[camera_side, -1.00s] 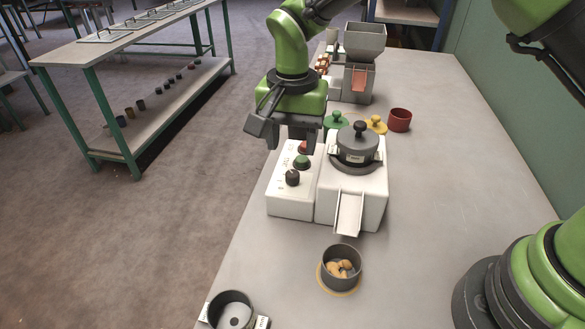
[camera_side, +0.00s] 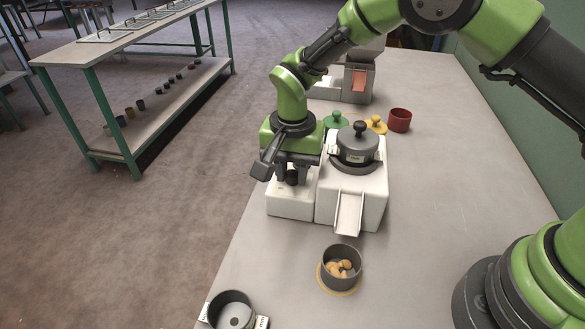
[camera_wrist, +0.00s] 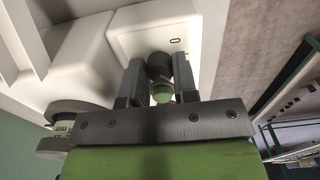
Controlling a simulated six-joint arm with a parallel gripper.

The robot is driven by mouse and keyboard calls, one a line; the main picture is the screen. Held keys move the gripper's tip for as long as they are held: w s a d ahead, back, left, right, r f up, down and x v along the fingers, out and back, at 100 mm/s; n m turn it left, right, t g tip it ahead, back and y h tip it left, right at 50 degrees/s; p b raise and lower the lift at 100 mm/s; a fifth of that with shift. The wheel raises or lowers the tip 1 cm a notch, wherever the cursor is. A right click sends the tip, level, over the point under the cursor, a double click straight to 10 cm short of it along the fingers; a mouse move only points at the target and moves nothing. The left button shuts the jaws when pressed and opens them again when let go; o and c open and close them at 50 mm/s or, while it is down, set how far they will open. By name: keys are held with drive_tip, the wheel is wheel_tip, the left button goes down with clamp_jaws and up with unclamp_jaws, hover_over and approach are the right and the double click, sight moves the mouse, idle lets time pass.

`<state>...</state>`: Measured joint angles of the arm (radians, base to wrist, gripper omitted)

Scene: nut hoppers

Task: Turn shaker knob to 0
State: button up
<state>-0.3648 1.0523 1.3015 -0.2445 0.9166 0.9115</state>
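The black shaker knob (camera_side: 291,178) sits near the front of the white control box (camera_side: 290,206), left of the shaker. My gripper (camera_side: 292,182) points down over it. In the wrist view my gripper (camera_wrist: 159,62) has its two fingers apart, one on each side of the knob (camera_wrist: 159,68). The fingers look open, though any contact with the knob is hard to see. A small dark mark (camera_wrist: 176,41) is on the box face beyond the knob. The knob's pointer direction cannot be made out.
The shaker (camera_side: 370,205) carries a lidded grey pot (camera_side: 357,150) and a chute (camera_side: 348,213). A bowl of nuts (camera_side: 342,256) stands before it. Another grey bowl (camera_side: 231,297) is front left. A red cup (camera_side: 399,120) is behind right. The table's right side is clear.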

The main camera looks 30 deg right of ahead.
drive_tip(key=shift+n, duration=0.3)
drive_tip(key=n, duration=0.8)
drive_tip(key=shift+n, duration=0.4)
drive_tip(key=n, duration=0.4)
drive_tip(key=shift+s+n, duration=0.1)
drive_tip(key=shift+n, duration=2.1)
drive_tip(key=o, duration=0.9)
drive_tip(key=shift+o, duration=0.2)
